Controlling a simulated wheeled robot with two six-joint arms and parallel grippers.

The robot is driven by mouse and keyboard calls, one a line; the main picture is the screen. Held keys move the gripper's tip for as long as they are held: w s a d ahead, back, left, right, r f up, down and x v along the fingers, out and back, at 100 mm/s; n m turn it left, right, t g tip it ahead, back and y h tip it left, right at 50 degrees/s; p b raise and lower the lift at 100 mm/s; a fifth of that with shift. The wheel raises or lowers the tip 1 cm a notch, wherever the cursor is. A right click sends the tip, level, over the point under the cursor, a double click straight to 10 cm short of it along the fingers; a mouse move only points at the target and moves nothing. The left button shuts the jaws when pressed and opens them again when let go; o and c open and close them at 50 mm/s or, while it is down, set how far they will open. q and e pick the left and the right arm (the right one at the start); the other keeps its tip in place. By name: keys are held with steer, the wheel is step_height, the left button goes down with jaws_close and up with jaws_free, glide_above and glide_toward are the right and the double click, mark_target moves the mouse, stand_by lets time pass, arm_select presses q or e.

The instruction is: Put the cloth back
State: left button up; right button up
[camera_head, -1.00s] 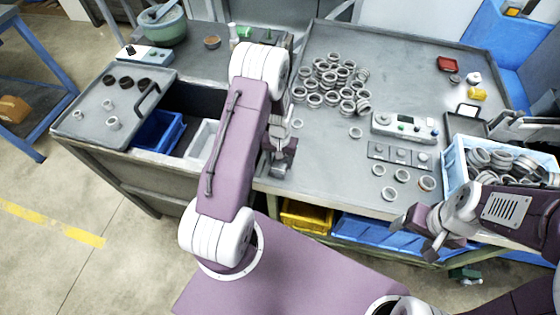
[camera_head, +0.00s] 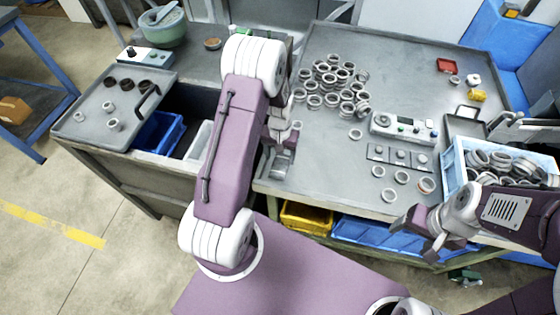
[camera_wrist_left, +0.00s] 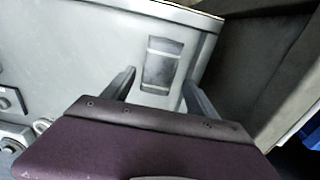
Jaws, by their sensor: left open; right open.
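A small dark grey rectangle with paler ends, which looks like the folded cloth (camera_wrist_left: 162,66), lies flat on the grey tabletop in the left wrist view. It is near the table's edge and shows between the fingers of my left gripper (camera_wrist_left: 159,80). These fingers are open, one on each side of it in the picture; I cannot tell how high above it they are. In the head view my left gripper (camera_head: 281,152) hangs over the left front of the table, and the arm hides part of this area. My right gripper (camera_head: 425,232) is open and empty at the table's front edge.
Several metal rings (camera_head: 335,80) lie heaped at the table's middle. A control box (camera_head: 403,127) and a block with knobs (camera_head: 399,156) stand to the right. A blue crate (camera_head: 456,166) holds more rings. A dark gap with a blue bin (camera_head: 158,131) lies left of the table.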

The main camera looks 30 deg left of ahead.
mark_target(280, 164)
arm_select(q)
step_height(280, 164, up, 8)
steer(key=s+d+r+m+p, duration=0.1)
steer(key=s+d+r, duration=0.2)
steer(key=s, duration=0.3)
steer(key=s+d+r+m+t, duration=0.1)
steer(key=s+d+r, duration=0.3)
steer(key=s, duration=0.2)
steer(key=shift+s+d+p, duration=0.3)
steer(key=shift+s+p, duration=0.1)
stand_by(0.4)
